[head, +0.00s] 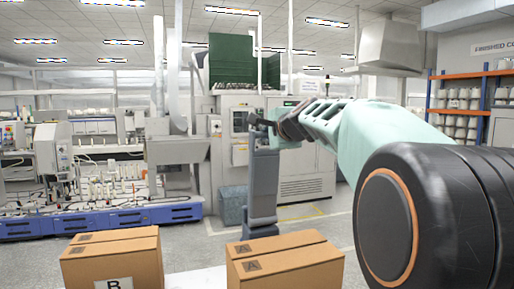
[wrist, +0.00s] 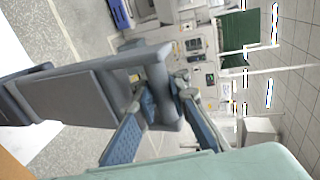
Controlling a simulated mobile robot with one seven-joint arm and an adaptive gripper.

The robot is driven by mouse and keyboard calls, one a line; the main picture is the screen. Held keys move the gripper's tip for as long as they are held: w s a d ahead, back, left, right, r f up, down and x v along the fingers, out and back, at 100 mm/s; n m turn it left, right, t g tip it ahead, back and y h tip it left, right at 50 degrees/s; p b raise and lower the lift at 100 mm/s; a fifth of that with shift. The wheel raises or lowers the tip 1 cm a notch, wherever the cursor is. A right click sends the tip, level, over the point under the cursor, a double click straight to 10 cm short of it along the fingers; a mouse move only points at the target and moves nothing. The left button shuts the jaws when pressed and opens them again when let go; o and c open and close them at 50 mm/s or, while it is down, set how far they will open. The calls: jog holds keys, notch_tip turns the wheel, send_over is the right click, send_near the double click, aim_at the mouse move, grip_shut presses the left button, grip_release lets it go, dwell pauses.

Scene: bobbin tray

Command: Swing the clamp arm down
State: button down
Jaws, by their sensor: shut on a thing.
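The clamp arm (head: 262,185) is a grey-blue upright piece in the middle of the head view, standing behind the cardboard boxes. Its top meets my gripper (head: 264,123), which reaches in from the right. In the wrist view the clamp arm (wrist: 85,95) is a long grey bar coming from the left, ending in a crosswise bar (wrist: 158,72). My gripper (wrist: 168,100) has one finger on each side of this crosswise bar and is shut on it. The fingertips are partly hidden by the bar.
Two cardboard boxes, one marked B (head: 112,262) and one marked A (head: 285,265), stand in front. A blue-based machine line (head: 100,222) is at the left, a large grey machine (head: 305,175) behind, and a shelf of spools (head: 465,100) at the right.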

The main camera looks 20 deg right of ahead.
jog(key=shift+s+d+f+b, duration=0.1)
jog(key=shift+s+f+b, duration=0.1)
jog(key=shift+s+b, duration=0.4)
jog(key=shift+s+a+f+b, duration=0.1)
jog(key=shift+s+f+b, duration=0.15)
jog(key=shift+s+b, duration=0.35)
jog(key=shift+s+d+f+b, duration=0.1)
jog(key=shift+s+f+b, duration=0.1)
jog(key=shift+s+b, duration=0.4)
jog(key=c, duration=1.9)
grip_release()
jog(key=shift+s+r, duration=0.15)
jog(key=shift+s, duration=0.05)
jog(key=shift+c, duration=0.2)
jog(key=shift+r, duration=0.1)
